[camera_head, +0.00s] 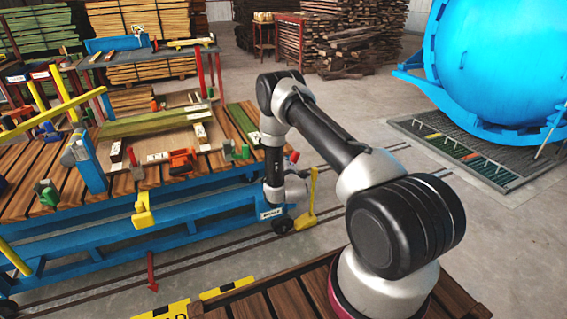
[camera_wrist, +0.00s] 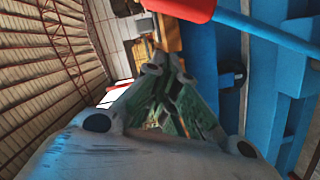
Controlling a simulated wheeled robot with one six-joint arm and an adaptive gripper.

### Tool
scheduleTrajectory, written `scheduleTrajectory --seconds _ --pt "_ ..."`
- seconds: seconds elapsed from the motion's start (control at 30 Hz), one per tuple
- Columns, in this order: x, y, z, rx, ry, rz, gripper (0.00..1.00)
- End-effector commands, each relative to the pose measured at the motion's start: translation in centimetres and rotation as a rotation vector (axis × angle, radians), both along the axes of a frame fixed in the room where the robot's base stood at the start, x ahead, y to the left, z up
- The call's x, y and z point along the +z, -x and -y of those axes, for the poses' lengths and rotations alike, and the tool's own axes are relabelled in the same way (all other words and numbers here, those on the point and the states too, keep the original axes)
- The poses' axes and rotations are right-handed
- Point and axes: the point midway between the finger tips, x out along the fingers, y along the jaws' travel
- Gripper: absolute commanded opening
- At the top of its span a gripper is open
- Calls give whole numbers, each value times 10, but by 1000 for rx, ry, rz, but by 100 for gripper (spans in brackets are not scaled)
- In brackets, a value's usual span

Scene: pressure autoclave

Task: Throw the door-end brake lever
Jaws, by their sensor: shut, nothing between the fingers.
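My gripper (camera_wrist: 172,62) is shut and empty in the wrist view, its two fingers meeting at the tips. A lever with a red grip (camera_wrist: 182,8) and a blue rod (camera_wrist: 265,30) crosses the top of that view, beside the fingers and apart from them. In the head view a small red end (camera_head: 294,157) shows just right of my wrist, at the cart's right end; I cannot tell if it is the same lever. A yellow lever (camera_head: 308,212) stands low by the wheel there. My fingers are hidden behind my wrist in the head view.
The blue cart (camera_head: 180,222) with a plank deck fills the left, carrying clamps and boards. A red lever (camera_head: 151,272) hangs at its near side. Floor rails run beneath it. The blue autoclave (camera_head: 500,60) stands at the right behind a floor grate (camera_head: 420,128). Floor between is clear.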

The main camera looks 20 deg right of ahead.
Motion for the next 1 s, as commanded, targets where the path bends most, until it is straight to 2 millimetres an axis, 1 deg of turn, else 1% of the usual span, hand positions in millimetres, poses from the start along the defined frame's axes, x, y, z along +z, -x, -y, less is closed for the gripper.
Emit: scheduleTrajectory --seconds 0.03,0.2,0.3,0.4,0.6,1.0 --pt "1 10 -2 1 0 0 0" --pt "5 41 -11 5 0 0 0" --pt "7 57 -15 4 1 2 0" --pt "8 69 -17 3 0 3 0" --pt "10 77 -20 4 0 5 0" --pt "10 77 -20 4 0 5 0"
